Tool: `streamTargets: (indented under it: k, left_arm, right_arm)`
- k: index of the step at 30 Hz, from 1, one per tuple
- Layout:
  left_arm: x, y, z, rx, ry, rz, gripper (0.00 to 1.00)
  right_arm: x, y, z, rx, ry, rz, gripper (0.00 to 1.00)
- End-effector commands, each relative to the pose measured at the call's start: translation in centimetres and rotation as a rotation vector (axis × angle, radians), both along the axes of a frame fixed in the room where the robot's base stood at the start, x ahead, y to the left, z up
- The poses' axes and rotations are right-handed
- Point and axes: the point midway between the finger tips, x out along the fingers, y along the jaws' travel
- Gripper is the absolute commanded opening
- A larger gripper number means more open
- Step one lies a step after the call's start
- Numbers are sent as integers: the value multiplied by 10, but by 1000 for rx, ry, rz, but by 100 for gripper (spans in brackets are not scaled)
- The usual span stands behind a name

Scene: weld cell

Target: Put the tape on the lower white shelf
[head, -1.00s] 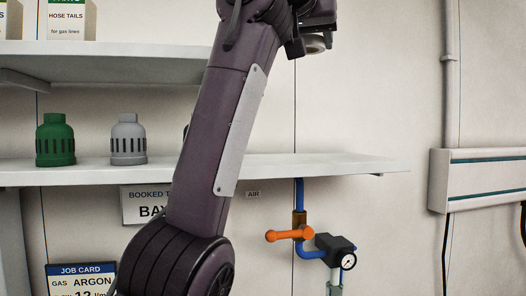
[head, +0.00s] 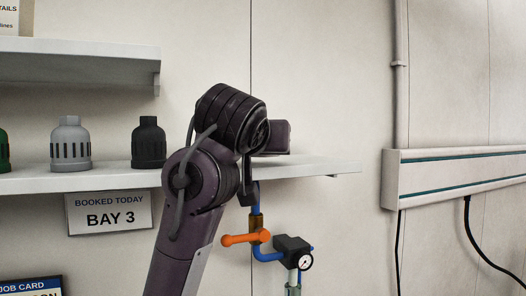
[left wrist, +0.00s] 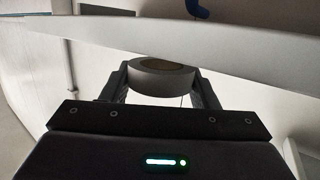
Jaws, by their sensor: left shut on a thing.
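The tape, a pale grey-white roll (left wrist: 163,84), is between the two dark fingers of my left gripper (left wrist: 160,78) in the left wrist view. The gripper is shut on it. The lower white shelf (head: 321,168) runs across the head view, with its right end bare. In the head view my left arm's wrist is in front of this right part, and the tape and fingers are hidden behind it. A broad white shelf surface (left wrist: 235,50) passes close by the tape in the left wrist view; I cannot tell whether they touch. My right gripper is not in view.
A grey slotted cap (head: 70,145) and a black slotted cap (head: 149,143) stand on the lower shelf, left of my arm. An upper shelf (head: 80,65) is above. An orange-handled valve (head: 246,239) and a gauge (head: 305,262) are below the shelf's right part.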

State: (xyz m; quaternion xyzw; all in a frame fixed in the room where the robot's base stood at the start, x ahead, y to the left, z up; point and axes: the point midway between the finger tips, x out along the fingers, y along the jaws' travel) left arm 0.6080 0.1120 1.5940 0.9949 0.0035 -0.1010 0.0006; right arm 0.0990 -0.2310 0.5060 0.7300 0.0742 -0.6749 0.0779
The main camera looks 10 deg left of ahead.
Motion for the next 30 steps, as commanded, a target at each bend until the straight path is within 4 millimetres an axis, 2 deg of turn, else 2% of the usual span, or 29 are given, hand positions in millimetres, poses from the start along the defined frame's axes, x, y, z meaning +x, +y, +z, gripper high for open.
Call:
streamTargets:
  k: [4,14,15,19,20,30]
  left_arm:
    - [0,0,-13,2,-1,0,32]
    - [-1,0,-17,2,-1,0,32]
    - [-1,0,-16,1,-1,0,57]
    - [0,0,-16,2,-1,0,74]
    - [0,0,-16,2,-1,0,76]
    - [0,0,-11,1,-1,-1,76]
  right_arm:
    - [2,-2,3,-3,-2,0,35]
    - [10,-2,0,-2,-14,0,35]
    - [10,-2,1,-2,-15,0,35]
    - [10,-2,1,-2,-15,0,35]
    - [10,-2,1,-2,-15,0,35]
    - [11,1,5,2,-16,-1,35]
